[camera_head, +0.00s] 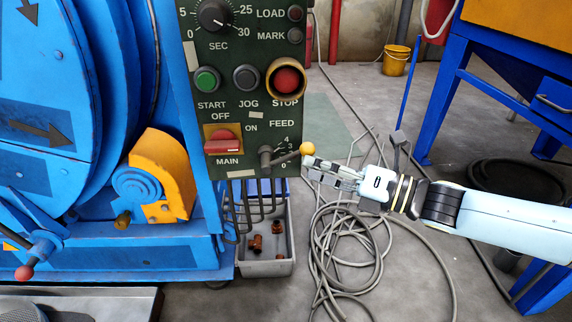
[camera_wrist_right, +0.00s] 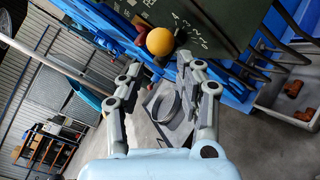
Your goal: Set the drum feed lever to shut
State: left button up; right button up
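The feed lever (camera_head: 287,158) is a dark grey bar with a yellow ball knob (camera_head: 307,148), on the dark green control panel (camera_head: 226,119). It points right and slightly up across the FEED scale, below the 3 and above the 0; the marks between are covered. My right gripper (camera_head: 310,168) is just below and right of the knob. In the right wrist view the knob (camera_wrist_right: 160,41) lies just beyond and between the two spread fingertips (camera_wrist_right: 160,68), and the gripper is open and empty. Contact with the knob cannot be told. My left gripper is not in view.
The panel also carries a red main switch (camera_head: 223,145), a green start button (camera_head: 207,79) and a red stop button (camera_head: 286,80). A grey bin (camera_head: 266,268) stands below. Coiled cable (camera_head: 345,245) lies on the floor. A blue frame (camera_head: 450,85) stands at right.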

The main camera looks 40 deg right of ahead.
aim_at(291, 159)
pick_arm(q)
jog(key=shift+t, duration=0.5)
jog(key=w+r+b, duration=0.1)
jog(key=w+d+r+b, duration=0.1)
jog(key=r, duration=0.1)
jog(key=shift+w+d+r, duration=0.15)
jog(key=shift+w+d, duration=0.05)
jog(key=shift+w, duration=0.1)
pick_arm(e)
jog(key=x, duration=0.6)
jog(key=shift+w+a, duration=0.15)
jog(key=shift+w, duration=0.2)
jog(key=shift+f, duration=0.1)
grip_shut()
